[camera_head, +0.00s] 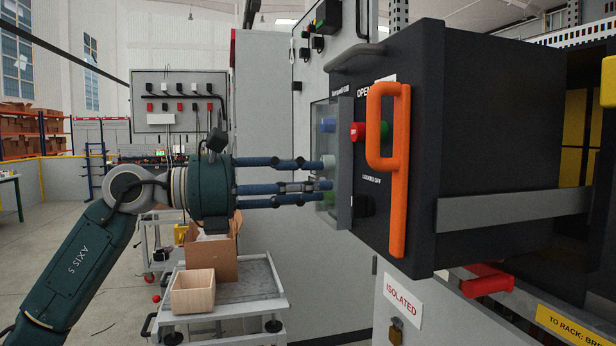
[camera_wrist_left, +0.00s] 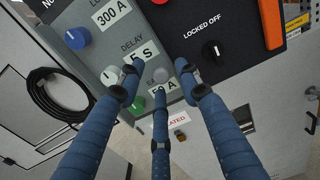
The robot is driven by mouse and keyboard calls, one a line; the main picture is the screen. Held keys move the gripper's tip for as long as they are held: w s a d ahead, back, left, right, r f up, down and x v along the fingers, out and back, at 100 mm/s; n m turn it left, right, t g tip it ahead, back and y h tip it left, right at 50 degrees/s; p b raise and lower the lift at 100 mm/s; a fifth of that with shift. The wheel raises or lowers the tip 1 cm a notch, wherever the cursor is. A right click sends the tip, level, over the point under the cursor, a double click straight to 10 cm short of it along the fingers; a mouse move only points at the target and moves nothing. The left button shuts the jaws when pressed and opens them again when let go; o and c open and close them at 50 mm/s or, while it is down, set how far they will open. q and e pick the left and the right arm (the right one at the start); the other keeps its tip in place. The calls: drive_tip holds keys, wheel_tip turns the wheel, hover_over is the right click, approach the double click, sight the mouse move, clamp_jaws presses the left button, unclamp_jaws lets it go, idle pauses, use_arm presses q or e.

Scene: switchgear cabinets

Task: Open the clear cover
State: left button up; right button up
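The clear cover (camera_head: 319,113) is a thin see-through pane at the left side of the black breaker unit (camera_head: 483,130). Dials show through or behind it, including a blue knob (camera_head: 328,125). My left gripper (camera_head: 327,185) has its three blue fingers pointing right, with their tips at the pane's lower half; I cannot tell if they touch it. In the left wrist view the fingers (camera_wrist_left: 160,78) are spread, with nothing seen between them but the dial panel (camera_wrist_left: 99,48) behind. The pane itself is hard to make out there. My right gripper is not in view.
An orange handle (camera_head: 398,170) and a red button (camera_head: 357,131) stand out from the unit's front. A black selector knob (camera_wrist_left: 213,53) sits beside the dial panel. Below are a padlock (camera_head: 396,331) and a cart (camera_head: 235,290) with boxes.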

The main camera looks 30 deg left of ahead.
use_arm(q)
drive_tip(key=shift+s, duration=0.1)
clamp_jaws()
drive_tip(key=shift+r, duration=0.1)
